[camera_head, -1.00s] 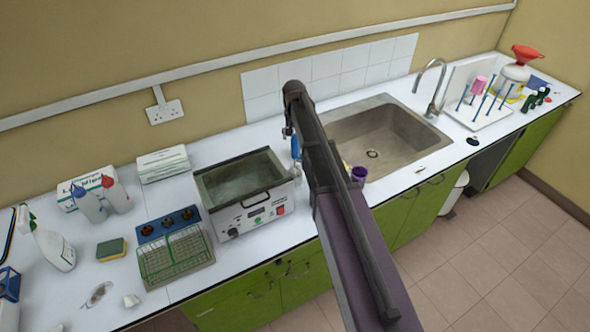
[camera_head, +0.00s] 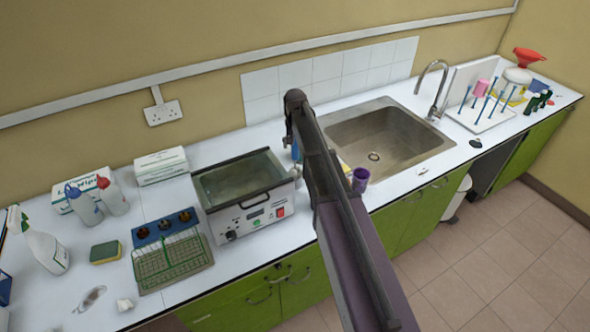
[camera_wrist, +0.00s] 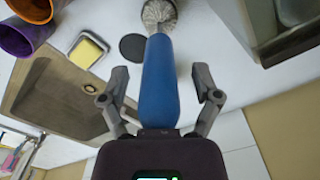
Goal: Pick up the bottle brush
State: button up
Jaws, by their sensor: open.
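The bottle brush has a blue handle (camera_wrist: 158,85) and a grey bristled head (camera_wrist: 159,14) at the top edge of the wrist view. My gripper (camera_wrist: 160,78) is open, with one finger on each side of the blue handle and a visible gap on both sides. The handle runs down towards my palm, and its near end lies close to it. In the head view a small blue part of the brush (camera_head: 295,150) shows between the water bath and my arm; my arm hides my fingers there.
A water bath (camera_head: 230,225) stands left of my arm and a sink (camera_head: 430,150) right of it. A purple cup (camera_head: 360,180) and an orange cup (camera_wrist: 22,8) stand near the counter's front. A yellow sponge in a dish (camera_wrist: 88,50) and a dark disc (camera_wrist: 132,47) lie near the brush.

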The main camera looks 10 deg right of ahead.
grip_shut()
jog(key=shift+r, duration=0.1)
dwell(0.4)
notch_tip(320, 180, up, 10)
jog(key=p, duration=1)
dwell(0.6)
jog(key=shift+f+b, duration=0.5)
jog(key=shift+f, duration=0.1)
